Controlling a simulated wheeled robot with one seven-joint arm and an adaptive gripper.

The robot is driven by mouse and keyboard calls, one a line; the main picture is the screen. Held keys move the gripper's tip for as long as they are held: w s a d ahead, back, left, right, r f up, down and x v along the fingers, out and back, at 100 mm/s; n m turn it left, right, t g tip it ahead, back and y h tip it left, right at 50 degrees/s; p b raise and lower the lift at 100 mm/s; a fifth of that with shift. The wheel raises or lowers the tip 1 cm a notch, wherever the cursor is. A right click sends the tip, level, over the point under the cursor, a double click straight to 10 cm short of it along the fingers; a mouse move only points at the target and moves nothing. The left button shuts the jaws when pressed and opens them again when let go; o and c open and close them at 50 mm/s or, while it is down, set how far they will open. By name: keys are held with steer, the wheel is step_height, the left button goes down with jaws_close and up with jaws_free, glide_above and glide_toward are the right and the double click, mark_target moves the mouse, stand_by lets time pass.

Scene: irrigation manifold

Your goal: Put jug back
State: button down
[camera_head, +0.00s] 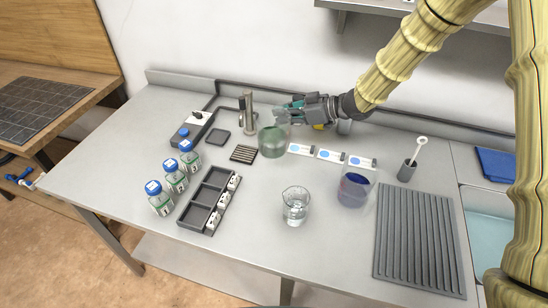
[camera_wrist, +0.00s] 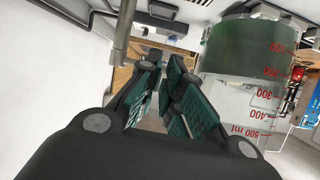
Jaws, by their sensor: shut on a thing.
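The jug (camera_head: 272,141) is clear, with green liquid in it, and is at the back middle of the bench, just below my gripper (camera_head: 287,112). In the wrist view the jug (camera_wrist: 250,75) fills the right side, with red volume marks and the green liquid towards the top of the picture. My gripper's teal-padded fingers (camera_wrist: 163,90) are beside the jug's wall, shut on it, seemingly by the handle. The grip point itself is hidden. I cannot tell whether the jug's base touches the bench.
A tap (camera_head: 249,112) stands left of the jug, with a slatted dark mat (camera_head: 243,153) near it. White cards (camera_head: 331,156) lie to the right. A clear beaker (camera_head: 295,206) and a blue-filled vessel (camera_head: 355,188) stand in front. Capped bottles (camera_head: 175,178) and a compartment tray (camera_head: 187,218) are left.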

steer(key=shift+s+f, duration=0.25)
steer(key=shift+f, duration=0.3)
steer(key=f, duration=0.2)
steer(key=f+p, duration=0.1)
steer(key=shift+w+a+f, duration=0.15)
steer(key=shift+w+f, duration=0.1)
steer(key=shift+f, duration=0.25)
steer(key=shift+s+f, duration=0.1)
steer(key=shift+s, duration=0.05)
steer(key=shift+f+p, duration=0.7)
steer(key=shift+f, duration=1.4)
steer(key=shift+f, duration=0.1)
steer(key=c, duration=1.6)
jaws_free()
steer(key=shift+o, duration=0.2)
